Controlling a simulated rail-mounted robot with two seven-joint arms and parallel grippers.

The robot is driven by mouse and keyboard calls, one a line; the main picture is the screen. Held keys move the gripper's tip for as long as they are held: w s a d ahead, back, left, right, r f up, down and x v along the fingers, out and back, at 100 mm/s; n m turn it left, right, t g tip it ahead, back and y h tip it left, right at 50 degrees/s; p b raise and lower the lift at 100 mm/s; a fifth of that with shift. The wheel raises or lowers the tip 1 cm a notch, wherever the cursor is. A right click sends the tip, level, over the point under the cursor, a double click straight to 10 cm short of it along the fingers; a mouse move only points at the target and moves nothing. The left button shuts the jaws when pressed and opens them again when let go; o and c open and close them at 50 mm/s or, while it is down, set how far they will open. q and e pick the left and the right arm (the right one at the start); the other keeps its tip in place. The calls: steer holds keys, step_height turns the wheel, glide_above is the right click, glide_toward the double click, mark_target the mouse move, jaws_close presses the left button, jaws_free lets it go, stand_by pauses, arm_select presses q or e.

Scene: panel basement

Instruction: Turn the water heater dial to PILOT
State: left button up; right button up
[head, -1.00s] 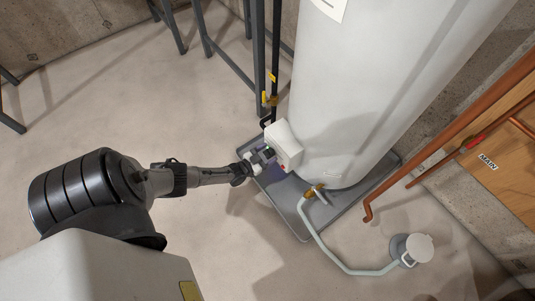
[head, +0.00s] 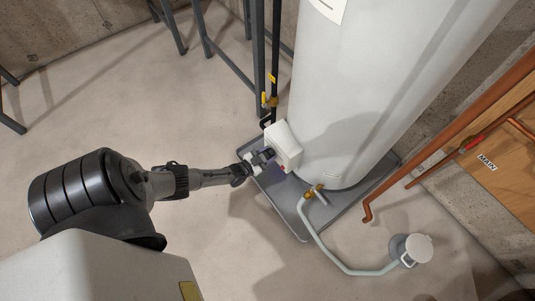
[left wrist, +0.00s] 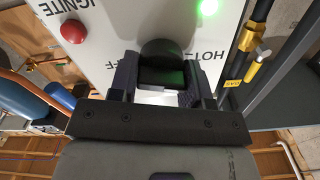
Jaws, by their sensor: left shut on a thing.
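The white water heater (head: 370,90) stands upright, with a white control box (head: 285,145) low on its left side. In the left wrist view the box face (left wrist: 105,50) carries a black dial (left wrist: 161,50), with upside-down lettering reading IGNITE at left and partly hidden HOT and OFF marks. My left gripper (head: 263,157) is at the box front. In the left wrist view its dark fingers (left wrist: 162,78) are on both sides of the dial, shut on it. The dial's pointer and a PILOT mark cannot be made out. My right gripper is not in view.
A red button (left wrist: 73,31) and a lit green light (left wrist: 208,7) flank the dial. A black gas pipe with a yellow valve handle (head: 272,77) rises behind the box. The heater stands in a grey drain pan (head: 290,213).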

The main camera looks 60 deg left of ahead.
arm_select(q)
steer(key=m, duration=0.5)
steer(key=shift+d+p, duration=0.15)
steer(key=shift+p, duration=0.2)
steer(key=m, duration=0.5)
steer(key=shift+f+m, duration=0.2)
steer(key=shift+m, duration=0.2)
steer(key=m, duration=0.2)
steer(key=shift+d+f+m, duration=0.1)
steer(key=shift+m, duration=0.3)
steer(key=m+b, duration=0.1)
steer(key=m, duration=0.3)
steer(key=shift+f, duration=0.1)
steer(key=m, duration=0.3)
steer(key=shift+m, duration=0.7)
steer(key=o, duration=0.9)
